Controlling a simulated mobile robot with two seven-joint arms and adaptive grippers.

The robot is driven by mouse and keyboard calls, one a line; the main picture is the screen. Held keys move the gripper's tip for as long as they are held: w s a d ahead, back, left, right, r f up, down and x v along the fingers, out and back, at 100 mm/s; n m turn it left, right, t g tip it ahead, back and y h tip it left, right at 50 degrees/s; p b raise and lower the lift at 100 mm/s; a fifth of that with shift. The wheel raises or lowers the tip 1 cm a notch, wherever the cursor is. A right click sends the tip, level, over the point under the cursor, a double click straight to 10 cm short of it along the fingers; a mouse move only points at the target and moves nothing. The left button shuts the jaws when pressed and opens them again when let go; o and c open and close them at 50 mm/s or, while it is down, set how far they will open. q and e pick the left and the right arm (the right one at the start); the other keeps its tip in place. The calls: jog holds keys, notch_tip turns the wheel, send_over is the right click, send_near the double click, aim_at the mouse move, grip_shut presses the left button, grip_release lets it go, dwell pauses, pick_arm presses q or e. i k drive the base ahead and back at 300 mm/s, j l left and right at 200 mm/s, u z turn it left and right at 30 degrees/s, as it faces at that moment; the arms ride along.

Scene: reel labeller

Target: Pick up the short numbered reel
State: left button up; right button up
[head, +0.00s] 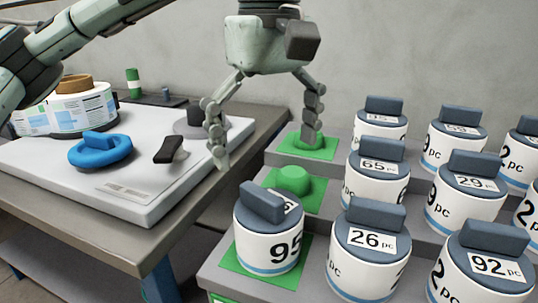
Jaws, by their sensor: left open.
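Several numbered reels with white sides and dark blue-grey lids with raised bar handles stand on grey steps. Reel 95 (270,245) is on a green pad at the front left, with reel 26 (362,268) and reel 92 (480,280) to its right. Reel 65 (375,187) and reel 29 (463,207) stand on the middle step, others behind. I cannot tell which reel is the short one. My left gripper (266,152) is open and empty, pointing down above the left end of the steps, beside the workbench. My right gripper is not in view.
Two green pads (318,203) at the left of the upper steps hold no reel; the nearer has a green knob (293,179). The light-grey labeller (135,190) on the bench (230,160) carries a blue knob (100,157) and a label roll (75,113).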

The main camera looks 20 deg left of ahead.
aim_at(371, 247)
jog(key=k, duration=1.5)
